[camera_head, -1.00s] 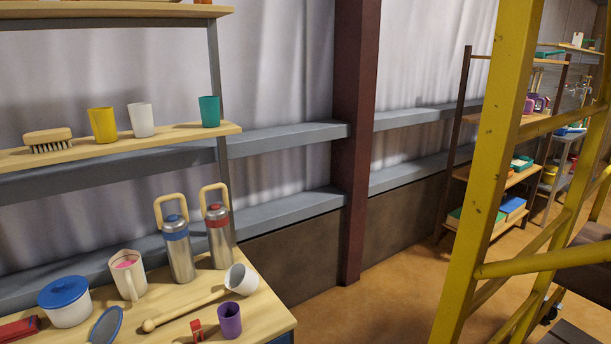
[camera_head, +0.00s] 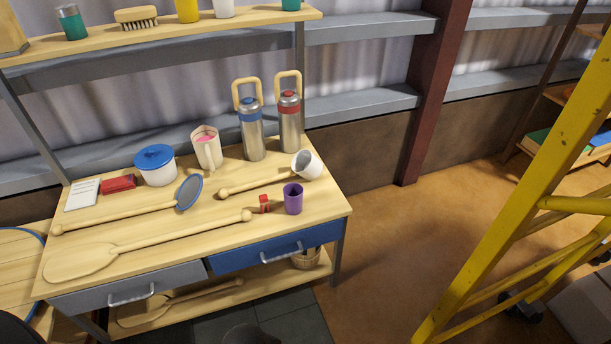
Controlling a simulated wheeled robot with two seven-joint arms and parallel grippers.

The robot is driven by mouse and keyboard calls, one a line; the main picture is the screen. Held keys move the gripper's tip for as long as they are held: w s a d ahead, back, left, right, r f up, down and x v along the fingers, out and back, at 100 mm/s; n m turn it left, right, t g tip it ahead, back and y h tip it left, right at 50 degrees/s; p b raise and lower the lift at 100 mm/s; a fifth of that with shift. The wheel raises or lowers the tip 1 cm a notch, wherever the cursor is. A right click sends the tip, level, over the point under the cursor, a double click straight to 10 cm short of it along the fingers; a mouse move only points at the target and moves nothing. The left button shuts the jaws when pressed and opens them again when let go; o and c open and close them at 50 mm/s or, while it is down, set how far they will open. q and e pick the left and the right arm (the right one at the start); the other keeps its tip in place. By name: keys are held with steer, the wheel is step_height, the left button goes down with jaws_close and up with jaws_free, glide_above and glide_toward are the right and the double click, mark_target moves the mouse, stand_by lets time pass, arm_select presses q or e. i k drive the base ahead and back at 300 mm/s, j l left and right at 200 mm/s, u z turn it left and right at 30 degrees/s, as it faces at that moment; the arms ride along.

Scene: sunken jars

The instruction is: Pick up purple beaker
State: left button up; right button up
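The purple beaker (camera_head: 293,199) stands upright near the right front corner of the wooden workbench top (camera_head: 200,240). It looks empty and nothing touches its rim. A small red object (camera_head: 265,204) stands just to its left. A white cup at the end of a wooden handle, a ladle (camera_head: 306,165), lies tilted behind it. Neither of my grippers can be made out in the view.
Two steel flasks (camera_head: 252,130), a pitcher (camera_head: 207,148), a blue-lidded pot (camera_head: 156,165), a strainer (camera_head: 188,192) and a long wooden paddle (camera_head: 80,262) share the bench. A yellow metal frame (camera_head: 540,165) stands at right. Floor between bench and frame is clear.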

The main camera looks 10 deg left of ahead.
mark_target(293, 192)
steer(key=k+l+u, duration=0.1)
steer(key=k+u, duration=0.45)
steer(key=u, duration=1.05)
steer(key=i+l, duration=0.05)
